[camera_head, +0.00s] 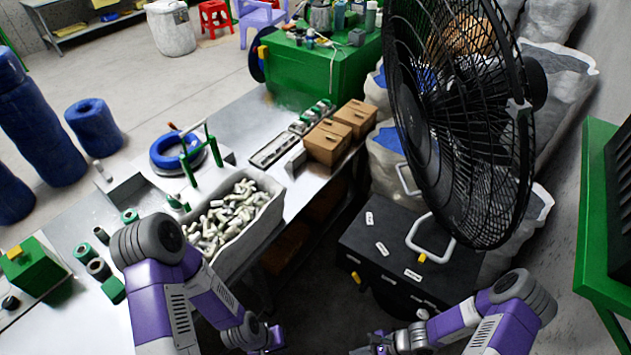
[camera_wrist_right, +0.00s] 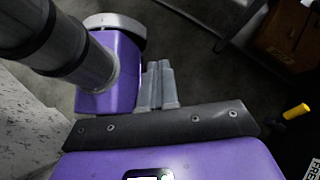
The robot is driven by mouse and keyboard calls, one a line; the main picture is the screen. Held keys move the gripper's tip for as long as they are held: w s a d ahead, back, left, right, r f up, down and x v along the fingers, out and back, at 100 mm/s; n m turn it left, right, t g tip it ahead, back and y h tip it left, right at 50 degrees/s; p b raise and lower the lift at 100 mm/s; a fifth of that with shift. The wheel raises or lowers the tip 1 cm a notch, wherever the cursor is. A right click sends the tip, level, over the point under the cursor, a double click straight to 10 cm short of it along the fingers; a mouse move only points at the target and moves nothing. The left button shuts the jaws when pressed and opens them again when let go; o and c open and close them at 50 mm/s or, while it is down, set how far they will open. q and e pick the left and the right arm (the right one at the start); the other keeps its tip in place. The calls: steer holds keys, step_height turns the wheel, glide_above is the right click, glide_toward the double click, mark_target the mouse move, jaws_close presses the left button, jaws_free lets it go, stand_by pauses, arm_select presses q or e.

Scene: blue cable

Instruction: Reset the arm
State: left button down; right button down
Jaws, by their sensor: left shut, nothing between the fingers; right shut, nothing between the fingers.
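My left arm comes in at the lower left of the head view, and its gripper (camera_head: 272,338) hangs low near the bottom edge, off the front of the table, shut and empty. My right arm comes in at the lower right. My right gripper (camera_head: 378,343) is small and dark at the bottom of the head view, in front of the black case. In the right wrist view its two grey fingers (camera_wrist_right: 157,84) lie side by side, shut with nothing between them, above the dark floor.
A blue cable coil (camera_head: 168,152) sits on the metal table (camera_head: 240,117), behind a bin of small pale parts (camera_head: 262,226). A black case (camera_head: 366,232) stands on the floor under a large black fan (camera_head: 455,130). Green equipment (camera_head: 597,220) stands at the right.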

steer(key=a+r+n+h, duration=0.1)
steer(key=n+h, duration=0.1)
steer(key=n, duration=0.2)
steer(key=r+n+h+b, duration=0.1)
steer(key=n+h, duration=0.1)
steer(key=n, duration=0.2)
steer(key=a+r+n+h+b, duration=0.1)
steer(key=r+n, duration=0.1)
steer(key=n, duration=0.2)
steer(key=shift+a+n+h, duration=0.3)
steer(key=shift+a+h, duration=0.05)
steer(key=shift+h, duration=0.05)
steer(key=c, duration=1.7)
jaws_free()
steer(key=shift+w+a+r+n+t, duration=0.15)
steer(key=shift+a+r+n+t, duration=0.05)
steer(key=shift+r+n+t, duration=0.1)
steer(key=shift+o, duration=1.3)
steer(key=shift+a, duration=0.1)
steer(key=o, duration=0.4)
steer(key=shift+c, duration=0.2)
